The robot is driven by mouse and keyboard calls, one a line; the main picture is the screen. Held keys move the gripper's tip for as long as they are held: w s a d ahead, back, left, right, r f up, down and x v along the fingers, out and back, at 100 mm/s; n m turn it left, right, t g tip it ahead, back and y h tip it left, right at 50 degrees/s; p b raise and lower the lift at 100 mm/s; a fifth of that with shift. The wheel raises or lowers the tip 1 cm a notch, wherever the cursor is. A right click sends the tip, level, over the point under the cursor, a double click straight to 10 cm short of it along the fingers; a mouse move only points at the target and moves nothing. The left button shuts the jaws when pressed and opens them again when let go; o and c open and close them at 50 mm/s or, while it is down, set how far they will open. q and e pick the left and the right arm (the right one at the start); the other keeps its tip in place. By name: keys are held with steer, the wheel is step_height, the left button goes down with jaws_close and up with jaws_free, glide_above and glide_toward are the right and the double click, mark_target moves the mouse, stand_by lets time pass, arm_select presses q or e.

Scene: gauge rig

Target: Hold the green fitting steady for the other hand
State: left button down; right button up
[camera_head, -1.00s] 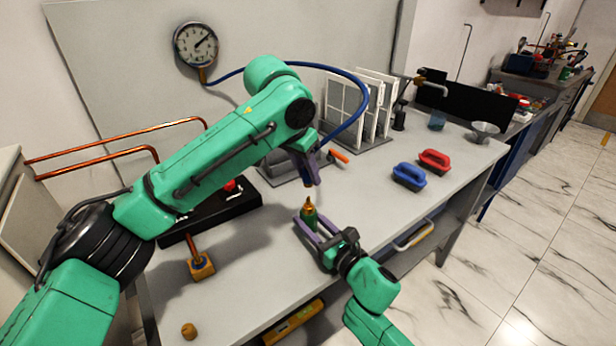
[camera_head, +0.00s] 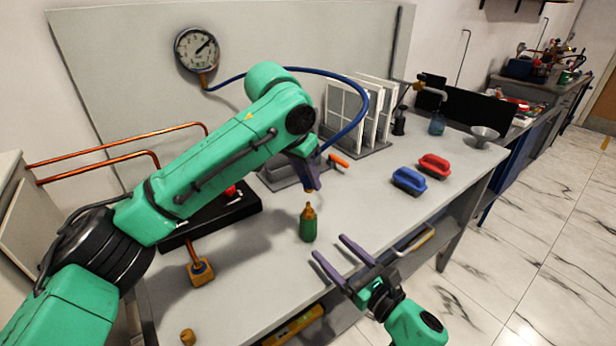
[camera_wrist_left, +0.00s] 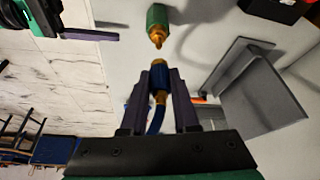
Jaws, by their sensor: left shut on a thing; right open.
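The green fitting (camera_head: 308,228) with a brass tip stands upright on the bench, with no gripper on it. It also shows in the left wrist view (camera_wrist_left: 158,18). My left gripper (camera_head: 308,182) is shut on the end of the blue hose (camera_wrist_left: 159,80), which has a blue sleeve and a brass nose. It holds the hose end above the fitting, with a gap between them. My right gripper (camera_head: 330,247) is open and empty, to the right of the fitting and nearer the bench's front edge. One of its fingers shows in the left wrist view (camera_wrist_left: 90,35).
A round gauge (camera_head: 197,50) hangs on the back panel. A rack of white panels (camera_head: 345,105) stands behind my left gripper. Blue (camera_head: 409,181) and red (camera_head: 434,166) handled blocks lie to the right. A brass-coloured block with a post (camera_head: 200,271) stands front left.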

arm_select(q)
steer(key=shift+a, duration=0.1)
arm_select(e)
steer(key=v, duration=0.2)
steer(key=shift+s+d, duration=0.2)
steer(key=shift+s, duration=0.15)
arm_select(q)
step_height(320, 180, up, 6)
steer(key=p, duration=0.6)
arm_select(e)
step_height(320, 180, up, 7)
arm_select(q)
steer(key=shift+f, duration=0.1)
arm_select(e)
steer(key=shift+w+f, duration=0.1)
steer(key=shift+w, duration=0.05)
